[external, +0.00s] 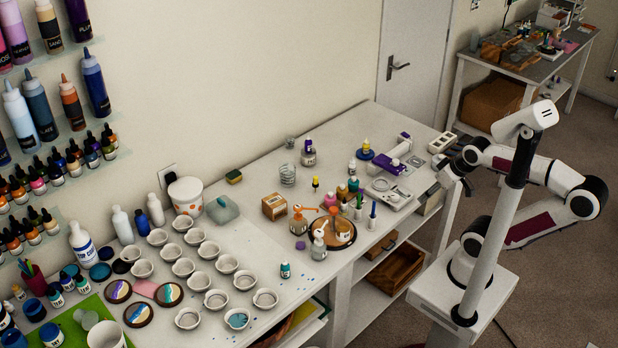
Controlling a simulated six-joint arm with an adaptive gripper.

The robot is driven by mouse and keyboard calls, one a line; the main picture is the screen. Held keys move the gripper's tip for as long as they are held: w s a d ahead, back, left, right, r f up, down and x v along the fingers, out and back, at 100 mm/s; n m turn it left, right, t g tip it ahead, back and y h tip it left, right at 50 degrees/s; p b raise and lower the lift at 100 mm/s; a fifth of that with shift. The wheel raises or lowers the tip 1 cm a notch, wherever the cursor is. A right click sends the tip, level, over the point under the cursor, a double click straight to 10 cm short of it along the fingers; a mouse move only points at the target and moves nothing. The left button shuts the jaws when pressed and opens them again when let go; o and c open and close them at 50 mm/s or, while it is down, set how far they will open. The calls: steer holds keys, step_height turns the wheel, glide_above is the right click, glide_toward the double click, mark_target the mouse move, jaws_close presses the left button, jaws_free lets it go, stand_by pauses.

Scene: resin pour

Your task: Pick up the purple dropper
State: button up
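A small bottle with a purple top (308,152) stands upright near the back of the workbench, beside a clear cup. It may be the purple dropper, but it is too small to be sure. My gripper (441,171) is at the right end of the bench, above its right edge and well apart from this bottle. The gripper is dark and small in this view, so its fingers and whether it is open do not show clearly.
A purple and white device (393,155) and a white scale (389,194) stand between my gripper and the bottle. A round wooden tray (346,239) holds several bottles. Several white cups (183,267) fill the bench's left part. Wall shelves hold more bottles.

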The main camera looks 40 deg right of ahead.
steer(key=shift+w, duration=0.1)
steer(key=w+d+r+n+t+h, duration=0.1)
steer(key=w+d+t, duration=0.1)
steer(key=w+d, duration=0.5)
steer(key=w+d+r+n+t+h, duration=0.1)
steer(key=w+d+n+t, duration=0.1)
steer(key=w, duration=0.8)
steer(key=w+d+r+n+t, duration=0.1)
steer(key=w+d+t, duration=0.1)
steer(key=w+d, duration=0.5)
steer(key=w+a+f+n+y, duration=0.1)
steer(key=a+f+n+y, duration=0.1)
steer(key=a+f+y, duration=0.1)
steer(key=w+a+f+n+g+y, duration=0.1)
steer(key=w+a+f+n+y, duration=0.1)
steer(key=f, duration=0.3)
steer(key=w+a+f+n+y, duration=0.2)
steer(key=a+f+y, duration=0.1)
steer(key=f+y, duration=0.1)
steer(key=shift+a+f+g+y, duration=0.25)
steer(key=shift+a+g+y, duration=0.05)
steer(key=s+f+y, duration=0.1)
steer(key=s+a+f+g+y, duration=0.1)
steer(key=s, duration=0.1)
steer(key=s+a+n+g+y, duration=0.1)
steer(key=s+y, duration=0.1)
steer(key=shift+s+a+f, duration=0.15)
steer(key=shift+a+f, duration=0.05)
steer(key=shift+f, duration=0.2)
